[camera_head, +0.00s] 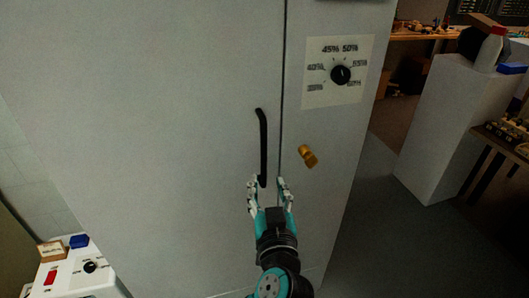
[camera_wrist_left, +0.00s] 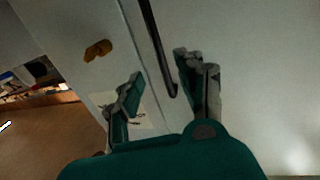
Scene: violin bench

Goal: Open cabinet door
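The cabinet door (camera_head: 170,110) is a large pale grey panel. It looks shut, with a thin dark seam along its right edge. A black vertical bar handle (camera_head: 263,140) is on the door beside this seam. My left gripper (camera_head: 268,184) is open at the handle's lower end. The handle's lower end shows between its two fingers, also in the left wrist view, where the handle (camera_wrist_left: 158,45) lies nearer the right-hand finger of the gripper (camera_wrist_left: 160,84). I cannot tell whether they touch. My right gripper is not in view.
Right of the seam, the cabinet front has a brass knob (camera_head: 308,156) and a humidity dial panel (camera_head: 338,72). A white pedestal (camera_head: 436,125) and a workbench (camera_head: 508,140) stand at the right. A white box with a red switch (camera_head: 51,277) is at lower left.

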